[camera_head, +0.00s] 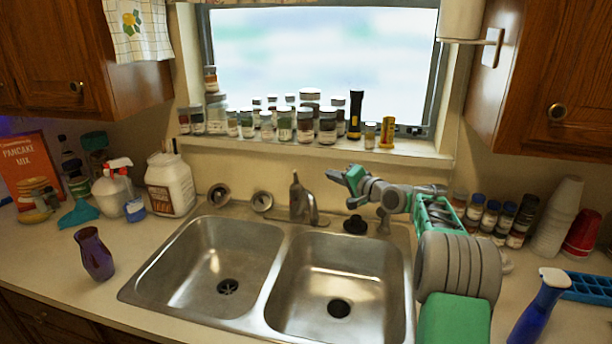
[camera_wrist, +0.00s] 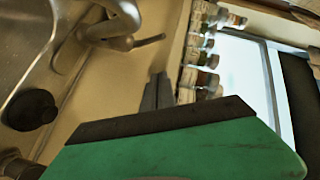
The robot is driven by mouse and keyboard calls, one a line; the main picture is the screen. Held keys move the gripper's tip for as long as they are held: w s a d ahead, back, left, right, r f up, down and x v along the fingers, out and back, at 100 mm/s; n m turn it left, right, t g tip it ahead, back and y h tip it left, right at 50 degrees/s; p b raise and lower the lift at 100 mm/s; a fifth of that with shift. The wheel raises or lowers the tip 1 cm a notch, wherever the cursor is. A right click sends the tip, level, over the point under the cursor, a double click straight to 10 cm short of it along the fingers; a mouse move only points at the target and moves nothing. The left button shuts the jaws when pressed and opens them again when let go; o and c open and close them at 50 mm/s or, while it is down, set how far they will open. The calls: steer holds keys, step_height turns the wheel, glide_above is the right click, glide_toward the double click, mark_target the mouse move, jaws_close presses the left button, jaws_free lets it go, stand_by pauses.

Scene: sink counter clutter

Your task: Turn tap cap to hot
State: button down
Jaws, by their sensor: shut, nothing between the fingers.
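The metal tap (camera_head: 299,203) stands behind the double sink, near the divider between the basins. Its cap (camera_head: 296,181) is at the top, with a small upright handle. The tap also shows at the upper left of the wrist view (camera_wrist: 112,22), with a thin lever (camera_wrist: 150,41) sticking out to the right. My gripper (camera_head: 338,176) is to the right of the tap in the head view, apart from it and above the back counter. It also shows in the wrist view (camera_wrist: 157,84), its fingers shut and empty. Hot or cold markings cannot be made out.
A black stopper (camera_head: 355,224) sits on the sink's back ledge below my gripper. Two round metal strainers (camera_head: 219,194) (camera_head: 262,201) lean behind the left basin. Several jars (camera_head: 306,124) line the window sill behind. The space between my gripper and the tap looks clear.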

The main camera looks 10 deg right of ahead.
steer(key=s+a+f+p+x, duration=0.1)
steer(key=a+p+x, duration=0.1)
steer(key=p+x, duration=0.4)
steer(key=w+a, duration=0.2)
steer(key=w, duration=0.2)
steer(key=shift+a+f+m+t, duration=0.25)
steer(key=shift+f+m+t, duration=0.05)
steer(key=shift+f, duration=0.05)
steer(key=shift+w, duration=0.1)
